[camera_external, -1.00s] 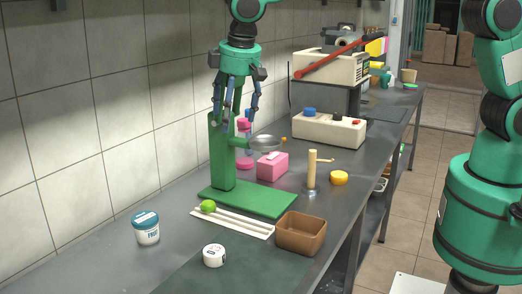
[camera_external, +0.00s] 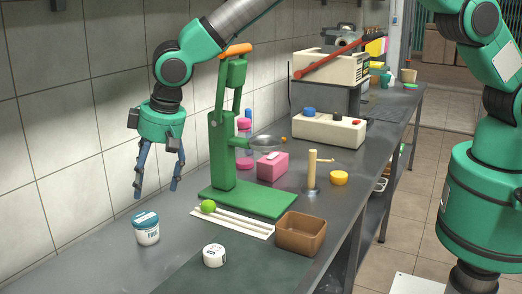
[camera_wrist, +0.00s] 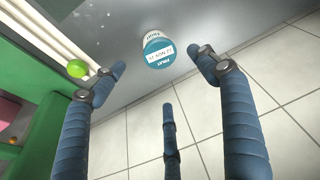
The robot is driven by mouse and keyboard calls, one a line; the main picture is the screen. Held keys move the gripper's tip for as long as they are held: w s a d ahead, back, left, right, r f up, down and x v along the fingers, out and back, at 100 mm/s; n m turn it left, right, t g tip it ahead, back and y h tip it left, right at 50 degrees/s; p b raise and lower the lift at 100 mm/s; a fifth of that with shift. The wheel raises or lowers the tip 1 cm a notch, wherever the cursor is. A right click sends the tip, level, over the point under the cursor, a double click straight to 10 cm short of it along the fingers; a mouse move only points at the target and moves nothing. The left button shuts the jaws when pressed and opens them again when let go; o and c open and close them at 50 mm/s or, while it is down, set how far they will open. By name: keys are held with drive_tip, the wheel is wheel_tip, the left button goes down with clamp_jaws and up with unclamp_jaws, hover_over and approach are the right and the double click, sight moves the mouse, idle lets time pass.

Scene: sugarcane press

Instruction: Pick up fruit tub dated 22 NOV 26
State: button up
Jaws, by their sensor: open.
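The fruit tub (camera_external: 147,229) is a white tub with a teal lid, standing upright at the left of the bench. In the wrist view its lid (camera_wrist: 159,52) carries a white label with a date; it seems to read 22 NOV 26, though it is small. My gripper (camera_external: 157,194) is open and empty, fingers pointing down, above and slightly beyond the tub. In the wrist view the tub lies between and ahead of my spread fingers (camera_wrist: 160,68), not touched by them.
A green press (camera_external: 222,150) stands right of my gripper. A small white tub (camera_external: 214,255) and a brown box (camera_external: 301,234) are nearer the front. The tiled wall (camera_external: 60,130) is close behind the fruit tub.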

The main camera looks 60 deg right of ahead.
sight(146, 217)
drive_tip(key=shift+b+x, duration=0.5)
drive_tip(key=shift+x, duration=3.8)
drive_tip(key=shift+b+x, duration=0.5)
drive_tip(key=shift+x, duration=2.15)
drive_tip(key=shift+s+d, duration=0.1)
drive_tip(key=shift+s, duration=0.05)
drive_tip(key=c, duration=1.3)
drive_tip(key=shift+r, duration=0.2)
